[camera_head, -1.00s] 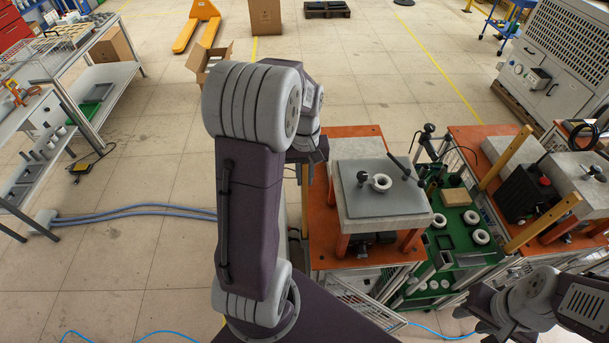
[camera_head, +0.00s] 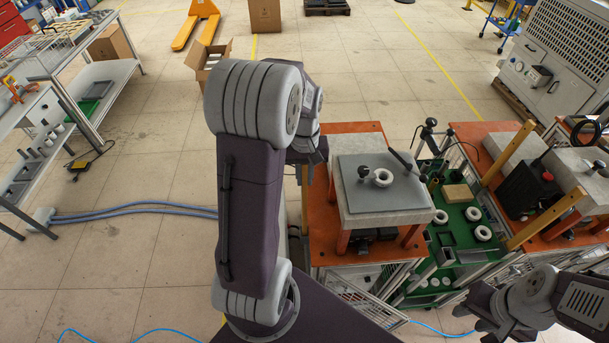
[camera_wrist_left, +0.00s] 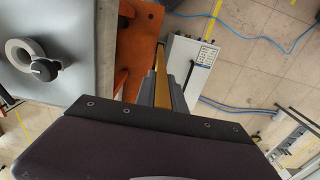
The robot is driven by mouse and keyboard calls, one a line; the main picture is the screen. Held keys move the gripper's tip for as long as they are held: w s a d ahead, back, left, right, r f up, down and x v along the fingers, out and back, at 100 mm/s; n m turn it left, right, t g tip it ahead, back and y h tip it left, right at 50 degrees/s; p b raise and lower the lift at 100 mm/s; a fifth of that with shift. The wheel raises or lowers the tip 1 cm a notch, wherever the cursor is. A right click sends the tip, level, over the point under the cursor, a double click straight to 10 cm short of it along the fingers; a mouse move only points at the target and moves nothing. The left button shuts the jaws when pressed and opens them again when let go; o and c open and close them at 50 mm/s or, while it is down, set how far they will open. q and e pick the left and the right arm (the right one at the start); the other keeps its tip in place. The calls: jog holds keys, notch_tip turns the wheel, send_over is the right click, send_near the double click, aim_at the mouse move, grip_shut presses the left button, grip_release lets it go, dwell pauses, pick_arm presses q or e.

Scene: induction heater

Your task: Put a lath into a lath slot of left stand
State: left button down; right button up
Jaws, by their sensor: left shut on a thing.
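The left stand (camera_head: 322,251) is an orange table with a grey block (camera_head: 387,210) raised on orange legs. My left gripper (camera_head: 309,163) is at the stand's left edge, mostly hidden behind my arm in the head view. In the left wrist view it (camera_wrist_left: 162,92) is shut on a narrow yellow wooden lath (camera_wrist_left: 160,79), beside the orange top. No lath slot can be made out. My right gripper (camera_head: 480,312) is at the lower right, apart from the stands; its opening is unclear.
The right stand (camera_head: 476,136) carries two upright wooden laths (camera_head: 506,153) (camera_head: 545,219) and a dark box. Between the stands is a green rack (camera_head: 449,240) with several white rings. Blue hoses (camera_head: 135,212) lie on the open floor at left.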

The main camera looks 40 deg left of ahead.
aim_at(305, 185)
pick_arm(q)
jog(key=shift+f+b, duration=1.2)
jog(key=shift+f, duration=0.6)
jog(key=c, duration=1.3)
grip_release()
notch_tip(305, 185, up, 9)
jog(key=shift+r, duration=0.15)
